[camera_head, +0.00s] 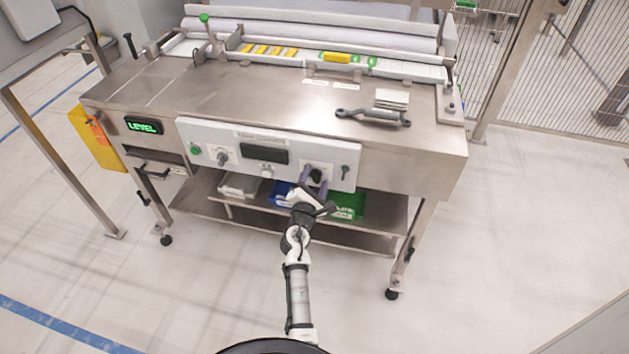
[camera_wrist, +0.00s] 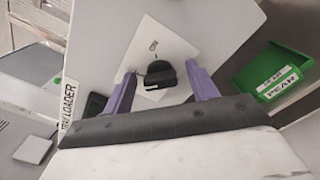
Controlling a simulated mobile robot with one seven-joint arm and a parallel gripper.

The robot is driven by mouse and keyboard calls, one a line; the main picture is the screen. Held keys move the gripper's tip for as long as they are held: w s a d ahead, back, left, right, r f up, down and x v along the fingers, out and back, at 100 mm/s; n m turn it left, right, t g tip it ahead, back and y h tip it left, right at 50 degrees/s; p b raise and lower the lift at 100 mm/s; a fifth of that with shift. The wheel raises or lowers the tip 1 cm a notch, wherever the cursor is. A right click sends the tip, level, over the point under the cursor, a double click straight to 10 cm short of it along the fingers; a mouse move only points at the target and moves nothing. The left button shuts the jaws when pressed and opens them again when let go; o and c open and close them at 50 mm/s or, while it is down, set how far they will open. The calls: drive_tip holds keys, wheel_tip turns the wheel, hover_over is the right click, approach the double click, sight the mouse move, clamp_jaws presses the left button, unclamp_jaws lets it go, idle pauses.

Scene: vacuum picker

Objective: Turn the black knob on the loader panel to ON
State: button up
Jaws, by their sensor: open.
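The loader panel (camera_head: 226,157) is a light grey plate on the front of the steel table. The black knob (camera_wrist: 160,73) sits on a white square plate (camera_wrist: 176,48) in the wrist view. In the head view the black knob (camera_head: 316,175) shows near the panel's right part, partly behind my gripper. My gripper (camera_wrist: 162,88) is open, with one purple finger on each side of the knob. I cannot tell whether the fingers touch it. The lettering on the knob's plate is too small to read.
A green PEAR bin (camera_wrist: 275,75) and a blue bin (camera_head: 281,194) stand on the shelf below. A grey wrench-like tool (camera_head: 372,117) lies on the tabletop (camera_head: 250,90). A second knob (camera_head: 222,156) and a green button (camera_head: 195,149) are on the panel's left. A green-lit LEVEL display (camera_head: 143,126) is left of the panel.

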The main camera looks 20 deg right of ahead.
drive_tip(key=c, duration=1)
drive_tip(key=m+b, duration=0.3)
drive_tip(key=m, duration=0.1)
drive_tip(key=shift+f, duration=0.25)
drive_tip(key=m+b, duration=0.4)
drive_tip(key=m, duration=0.1)
drive_tip(key=shift+f, duration=0.15)
drive_tip(key=m+b, duration=0.4)
drive_tip(key=shift+f+m, duration=0.1)
drive_tip(key=shift+m, duration=0.3)
drive_tip(key=shift+m+b, duration=1.65)
drive_tip(key=shift+m, duration=0.35)
